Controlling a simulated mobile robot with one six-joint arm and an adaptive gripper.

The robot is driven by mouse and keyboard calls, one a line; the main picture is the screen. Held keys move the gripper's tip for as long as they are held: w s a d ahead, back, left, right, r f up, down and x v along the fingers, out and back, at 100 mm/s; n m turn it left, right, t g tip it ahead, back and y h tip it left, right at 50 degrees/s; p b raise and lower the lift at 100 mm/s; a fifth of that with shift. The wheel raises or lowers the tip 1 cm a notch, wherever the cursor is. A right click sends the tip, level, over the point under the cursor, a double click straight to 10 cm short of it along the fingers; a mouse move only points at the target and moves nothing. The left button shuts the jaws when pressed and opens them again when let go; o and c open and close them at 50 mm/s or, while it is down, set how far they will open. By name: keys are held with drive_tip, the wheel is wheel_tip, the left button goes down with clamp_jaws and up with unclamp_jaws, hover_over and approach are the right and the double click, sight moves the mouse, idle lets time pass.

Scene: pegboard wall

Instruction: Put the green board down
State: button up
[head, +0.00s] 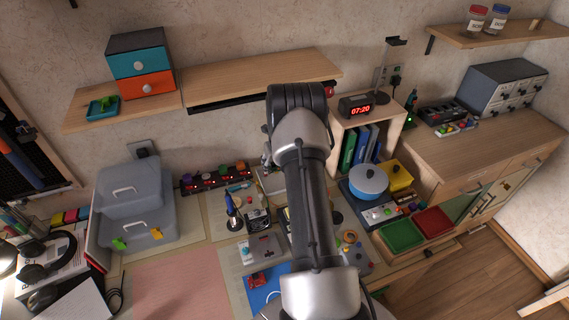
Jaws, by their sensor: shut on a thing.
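My arm rises through the middle of the head view and hides what lies behind it. My gripper and its fingertips cannot be made out. No green board can be clearly identified. A green tray (403,236) lies at the right beside a red tray (434,222). Green upright books or binders (349,150) stand in the open wooden cubby (342,128) right of my arm.
A grey case (136,205) stands at the left. A pink mat (180,292) at the front left looks clear. Several small items crowd the middle desk.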

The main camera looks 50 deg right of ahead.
drive_tip(key=shift+w+d+f, duration=0.1)
drive_tip(key=shift+f, duration=0.3)
wheel_tip(320, 180, down, 4)
drive_tip(key=shift+f+b, duration=0.25)
drive_tip(key=shift+b, duration=0.55)
drive_tip(key=shift+f+b, duration=0.65)
drive_tip(key=shift+f, duration=1.65)
drive_tip(key=shift+r, duration=0.1)
drive_tip(key=o, duration=0.7)
drive_tip(key=shift+f, duration=0.2)
drive_tip(key=shift+r, duration=0.1)
